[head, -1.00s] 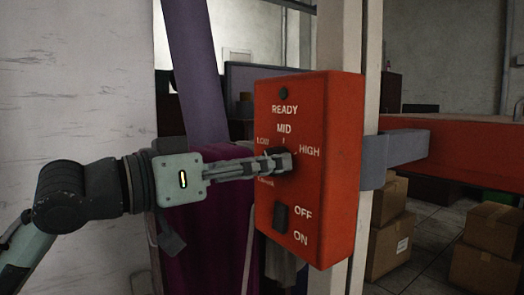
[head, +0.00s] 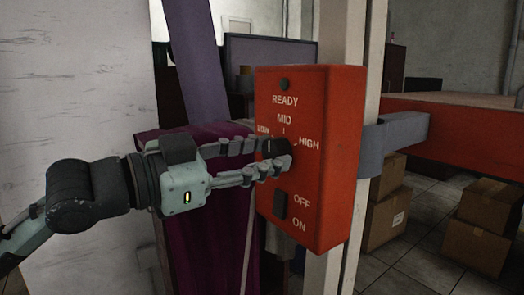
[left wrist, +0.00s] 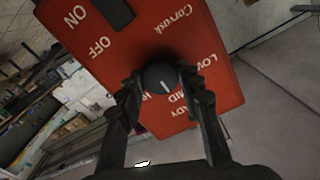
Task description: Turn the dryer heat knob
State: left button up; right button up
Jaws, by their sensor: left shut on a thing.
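The black dryer heat knob (head: 272,146) sits on the front of a red control box (head: 330,190), among LOW, MID and HIGH markings. My left gripper (head: 279,155) is shut on the knob, with one finger on each side of it. In the left wrist view the round knob (left wrist: 160,78) shows between the fingertips (left wrist: 160,84). Its white line points roughly toward the partly covered MID. The fingers hide part of the knob and some lettering. My right gripper is in neither view.
A black OFF/ON switch (head: 280,205) lies below the knob, and a small dark READY light (head: 285,84) is above it. The box is on a pale post (head: 352,95). Purple cloth (head: 205,240) hangs behind my gripper. Cardboard boxes (head: 480,235) stand at the right.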

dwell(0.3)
pick_arm(q)
jog(key=o, duration=1.2)
jog(key=shift+c, duration=0.2)
jog(key=v, duration=0.7)
jog(key=shift+s+a, duration=0.15)
jog(key=shift+s, duration=0.05)
